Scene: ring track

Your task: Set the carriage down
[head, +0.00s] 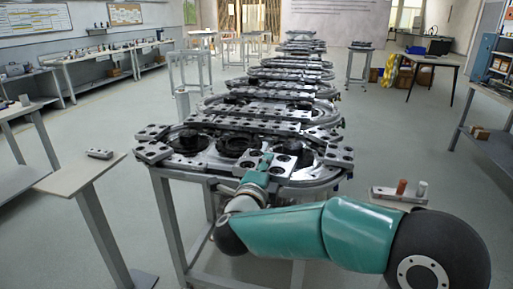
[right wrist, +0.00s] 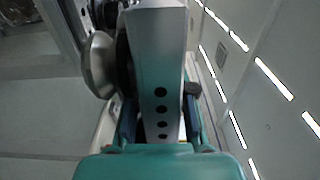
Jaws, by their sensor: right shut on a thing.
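The carriage, a grey metal block with a row of dark holes (right wrist: 162,70), fills the middle of the right wrist view. My right gripper (right wrist: 160,112) is shut on it, with one dark finger along each side. In the head view, my right gripper (head: 262,167) is at the near edge of the ring track (head: 318,183), and the held carriage (head: 281,166) shows there only in part. I cannot tell whether it touches the track. My left gripper is not in view.
A small grey block (head: 99,153) lies on a narrow stand (head: 70,180) at the left. More track units run away in a row behind. Open floor lies on both sides.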

